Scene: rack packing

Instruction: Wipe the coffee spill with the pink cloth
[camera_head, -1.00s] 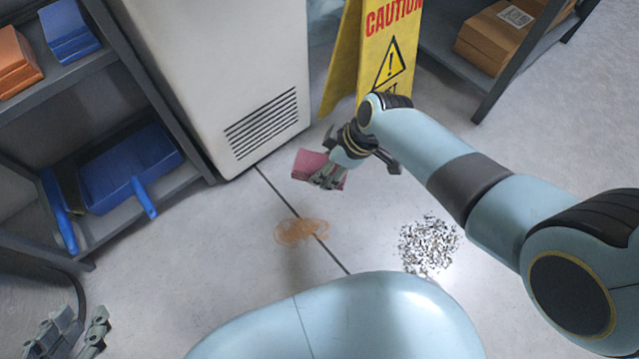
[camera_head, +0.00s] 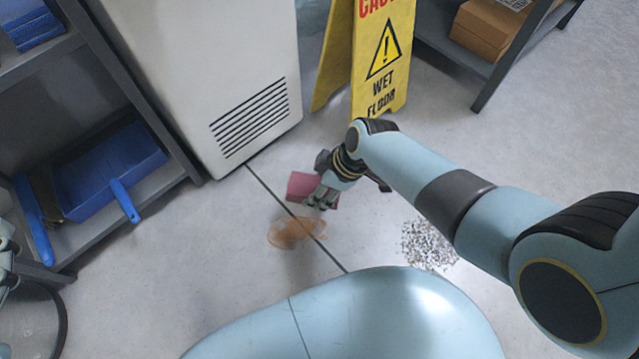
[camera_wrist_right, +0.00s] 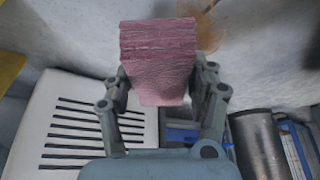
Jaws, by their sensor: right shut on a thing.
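The pink cloth (camera_head: 302,186) is folded into a thick pad. My right gripper (camera_head: 322,198) is shut on it and holds it near the floor, just beyond the coffee spill. In the right wrist view the cloth (camera_wrist_right: 158,60) sits between both fingers of my right gripper (camera_wrist_right: 160,85). The coffee spill (camera_head: 290,232) is a brown patch on the grey floor, crossing a dark floor seam. Part of it shows in the right wrist view (camera_wrist_right: 210,30). I cannot tell whether the cloth touches the floor. Of my left arm, only a piece shows at the left edge; its fingertips are not visible.
A yellow wet-floor sign (camera_head: 385,60) stands behind my right arm. A white vented cabinet (camera_head: 215,60) is at the back. A shelf with a blue dustpan (camera_head: 105,170) is at left. A speckled black-and-white patch (camera_head: 428,245) lies on the floor to the right.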

